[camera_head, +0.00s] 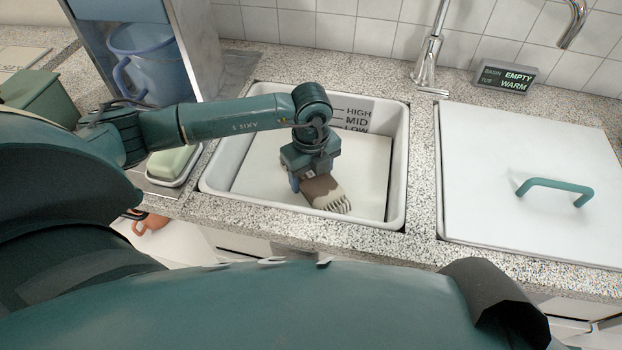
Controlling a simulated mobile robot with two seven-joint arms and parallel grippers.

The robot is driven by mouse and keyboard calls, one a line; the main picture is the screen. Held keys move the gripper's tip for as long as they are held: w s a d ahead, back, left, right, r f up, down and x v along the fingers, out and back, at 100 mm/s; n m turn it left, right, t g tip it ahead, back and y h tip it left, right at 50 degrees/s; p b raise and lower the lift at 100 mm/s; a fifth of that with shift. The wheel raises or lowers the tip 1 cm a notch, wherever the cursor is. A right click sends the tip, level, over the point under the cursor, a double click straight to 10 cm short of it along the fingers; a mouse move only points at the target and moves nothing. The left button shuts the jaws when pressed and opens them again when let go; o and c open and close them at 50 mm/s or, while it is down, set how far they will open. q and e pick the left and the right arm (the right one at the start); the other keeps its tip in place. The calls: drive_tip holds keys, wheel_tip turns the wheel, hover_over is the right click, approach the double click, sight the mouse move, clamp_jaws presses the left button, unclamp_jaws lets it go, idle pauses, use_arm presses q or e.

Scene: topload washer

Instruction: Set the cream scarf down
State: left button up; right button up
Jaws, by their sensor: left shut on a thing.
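My left gripper (309,176) points down into the basin and is shut on the scarf's upper end. The fringe points towards the front right. The gripper hides part of the scarf, and I cannot tell whether the scarf touches the surface. My right gripper is not in view.
A white lid (500,190) with a green handle (553,187) lies right of the basin. A faucet (428,62) and a display (505,79) reading "EMPTY" and "WARM" stand behind.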

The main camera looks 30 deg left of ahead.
sight(311, 172)
use_arm(q)
drive_tip(key=shift+f, duration=0.9)
drive_tip(key=shift+o, duration=0.2)
drive_tip(key=shift+f, duration=0.1)
drive_tip(key=o, duration=1)
drive_tip(key=shift+f, duration=0.1)
wheel_tip(311, 172, up, 12)
drive_tip(key=shift+r, duration=0.2)
